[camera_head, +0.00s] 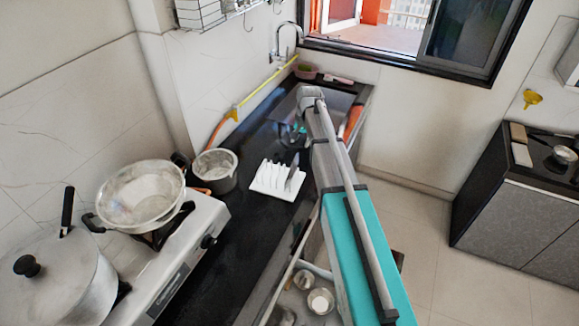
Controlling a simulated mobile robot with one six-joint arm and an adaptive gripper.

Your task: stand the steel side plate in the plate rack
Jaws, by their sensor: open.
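The white plate rack (268,187) stands on the black counter, with its upright dividers in a row. A thin grey plate, which looks like the steel side plate (293,172), stands upright near the right end of the rack, seen almost edge-on. I cannot tell exactly which slot it is in. My gripper (293,138) is small and dark in this view, hanging over the counter just behind the rack. It is open and appears apart from the plate. Its fingertips are hard to make out against the black counter.
A grey pot (214,171) stands left of the rack. A stove (180,245) with a colander and a large lidded pot (62,285) is at the left. A faucet (288,38) rises at the back. Open shelving with small containers (320,301) lies below the counter's front.

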